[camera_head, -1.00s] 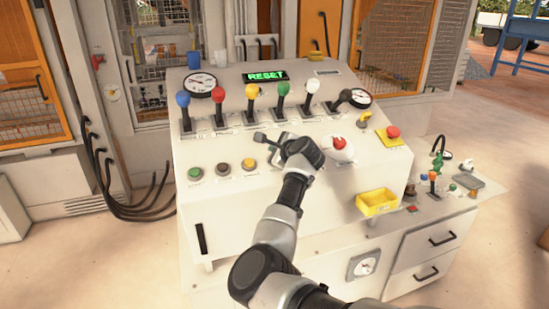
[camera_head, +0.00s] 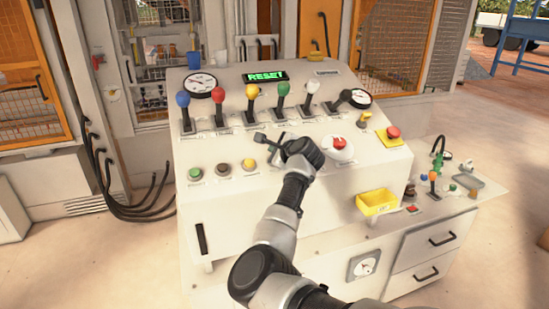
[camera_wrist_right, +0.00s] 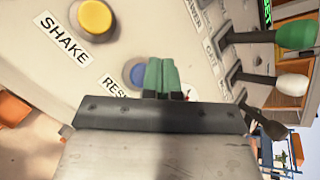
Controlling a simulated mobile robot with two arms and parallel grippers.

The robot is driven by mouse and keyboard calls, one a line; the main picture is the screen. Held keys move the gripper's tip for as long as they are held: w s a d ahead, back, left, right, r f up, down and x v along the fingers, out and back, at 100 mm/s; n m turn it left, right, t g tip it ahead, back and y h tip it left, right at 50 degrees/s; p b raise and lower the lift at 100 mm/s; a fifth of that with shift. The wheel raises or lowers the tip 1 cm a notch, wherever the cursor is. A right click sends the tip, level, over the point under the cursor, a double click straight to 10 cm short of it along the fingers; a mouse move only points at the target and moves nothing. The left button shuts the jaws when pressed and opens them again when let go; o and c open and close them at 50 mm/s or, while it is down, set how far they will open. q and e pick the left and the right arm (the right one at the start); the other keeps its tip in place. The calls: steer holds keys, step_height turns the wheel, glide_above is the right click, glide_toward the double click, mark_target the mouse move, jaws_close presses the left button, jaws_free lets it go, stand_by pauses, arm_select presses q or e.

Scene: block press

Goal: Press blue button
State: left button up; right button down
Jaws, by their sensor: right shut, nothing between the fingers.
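The blue button (camera_wrist_right: 137,75) shows in the right wrist view as a round button in a pale ring, beside a label starting "RES". My right gripper's fingers partly cover it. My right gripper (camera_head: 262,140) is over the sloped panel, right of the yellow button, and the blue button is hidden in the head view. In the wrist view the two greenish fingers (camera_wrist_right: 163,75) are together, with nothing between them. Their tips overlap the button's edge in the picture; I cannot tell whether they touch it. My left gripper is not in view.
A row of coloured levers (camera_head: 250,105) stands just behind my gripper. A yellow button (camera_head: 249,164) is to its left and a red button on a white base (camera_head: 340,146) to its right. The display (camera_head: 264,76) reads RESET. A yellow bin (camera_head: 377,201) hangs at the front.

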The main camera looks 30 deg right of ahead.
steer(key=shift+w+f, duration=0.1)
steer(key=shift+f, duration=0.05)
stand_by(0.5)
steer(key=shift+w+f, duration=0.1)
steer(key=shift+f, duration=0.15)
steer(key=shift+w+d+f, duration=0.1)
steer(key=shift+w+f, duration=0.1)
steer(key=shift+f, duration=0.3)
stand_by(0.7)
steer(key=shift+r, duration=0.1)
steer(key=shift+s+r+p, duration=0.4)
steer(key=shift+r+p, duration=0.4)
steer(key=shift+p, duration=0.4)
